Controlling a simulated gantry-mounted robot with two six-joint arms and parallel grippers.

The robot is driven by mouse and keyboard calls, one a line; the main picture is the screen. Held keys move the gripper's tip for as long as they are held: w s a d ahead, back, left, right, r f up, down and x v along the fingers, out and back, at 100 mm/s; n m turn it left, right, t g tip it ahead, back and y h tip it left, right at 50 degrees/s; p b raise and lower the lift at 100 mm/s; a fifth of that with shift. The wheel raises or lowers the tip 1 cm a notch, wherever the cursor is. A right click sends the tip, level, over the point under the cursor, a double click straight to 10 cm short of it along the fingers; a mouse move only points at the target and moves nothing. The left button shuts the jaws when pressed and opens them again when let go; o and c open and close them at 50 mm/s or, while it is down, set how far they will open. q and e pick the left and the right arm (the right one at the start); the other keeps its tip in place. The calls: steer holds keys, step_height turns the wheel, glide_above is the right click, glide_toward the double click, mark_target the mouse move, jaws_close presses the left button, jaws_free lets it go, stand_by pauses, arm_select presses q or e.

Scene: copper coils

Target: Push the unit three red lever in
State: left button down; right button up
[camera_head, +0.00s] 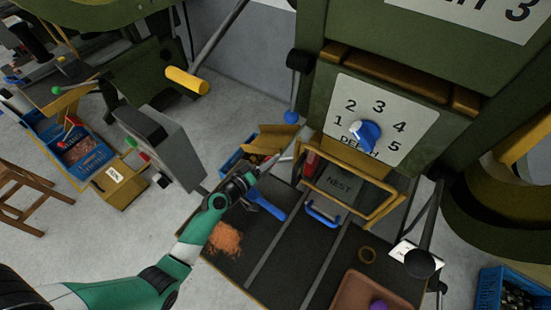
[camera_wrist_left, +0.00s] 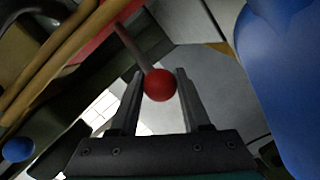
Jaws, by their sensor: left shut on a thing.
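The red lever's round knob (camera_wrist_left: 160,86) sits between the two fingers of my left gripper (camera_wrist_left: 160,80) in the left wrist view, with its thin grey rod running up and to the left. My left gripper (camera_head: 262,170) is shut on this knob. In the head view it is left of the yellow-framed nest opening under the "DEPTH" dial (camera_head: 365,137) of the green machine marked 3, and the knob is hidden there. A red part (camera_head: 310,162) shows at the left side of the opening. My right gripper is not in view.
A blue-handled tool (camera_head: 265,205) and copper-coloured scraps (camera_head: 226,239) lie on the dark bench below my left gripper. A blue handle (camera_head: 322,214) is in front of the nest plate (camera_head: 340,186). A grey box (camera_head: 160,145) stands left of my forearm.

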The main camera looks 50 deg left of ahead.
arm_select(q)
steer(key=shift+d, duration=0.1)
steer(key=c, duration=0.6)
jaws_free()
steer(key=shift+d, duration=0.1)
steer(key=shift+o, duration=1.1)
steer(key=shift+w+d, duration=0.1)
steer(key=shift+d, duration=0.05)
steer(key=p+v, duration=0.1)
steer(key=v, duration=1)
steer(key=shift+s, duration=0.4)
